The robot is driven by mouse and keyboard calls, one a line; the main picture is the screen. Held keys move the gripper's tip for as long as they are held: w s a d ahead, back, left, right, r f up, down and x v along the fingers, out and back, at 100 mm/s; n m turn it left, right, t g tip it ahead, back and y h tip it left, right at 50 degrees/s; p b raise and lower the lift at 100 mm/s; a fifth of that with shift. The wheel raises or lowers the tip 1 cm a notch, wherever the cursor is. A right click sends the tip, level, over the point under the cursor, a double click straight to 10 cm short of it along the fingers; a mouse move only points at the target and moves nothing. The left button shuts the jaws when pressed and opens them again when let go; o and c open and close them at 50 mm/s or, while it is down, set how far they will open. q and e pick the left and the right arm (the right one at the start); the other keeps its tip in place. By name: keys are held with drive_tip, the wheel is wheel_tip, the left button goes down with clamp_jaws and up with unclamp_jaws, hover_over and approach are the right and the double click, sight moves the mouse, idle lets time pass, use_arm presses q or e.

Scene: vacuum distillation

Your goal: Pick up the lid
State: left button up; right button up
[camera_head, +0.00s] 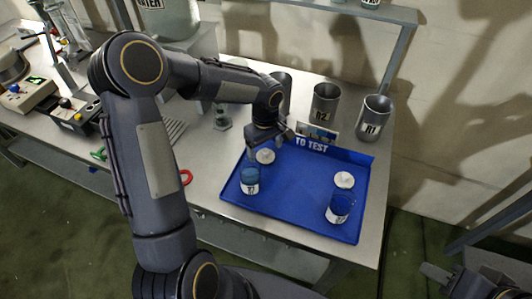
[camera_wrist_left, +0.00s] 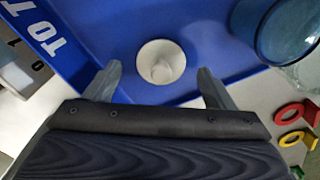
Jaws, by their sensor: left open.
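A white round lid (camera_head: 265,156) with a raised knob lies on the blue tray (camera_head: 290,222), near its back left. My left gripper (camera_head: 268,143) is above and just behind this lid. In the left wrist view, the lid (camera_wrist_left: 161,62) shows between the tips of the spread fingers (camera_wrist_left: 159,70), with nothing held. I cannot tell the exact height gap. A second white lid (camera_head: 344,180) lies at the tray's right. My right gripper (camera_head: 437,273) is at the lower right, off the table; its jaw state is unclear.
Metal canisters (camera_head: 325,104) (camera_head: 374,119) stand behind the tray. Red (camera_head: 186,177) and green rings lie left of it. The tray's middle is clear.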

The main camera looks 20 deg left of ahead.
use_arm(q)
drive_tip(key=shift+f, duration=0.85)
drive_tip(key=shift+c, duration=0.5)
drive_tip(key=c, duration=1)
drive_tip(key=shift+o, duration=0.2)
drive_tip(key=shift+r, duration=0.1)
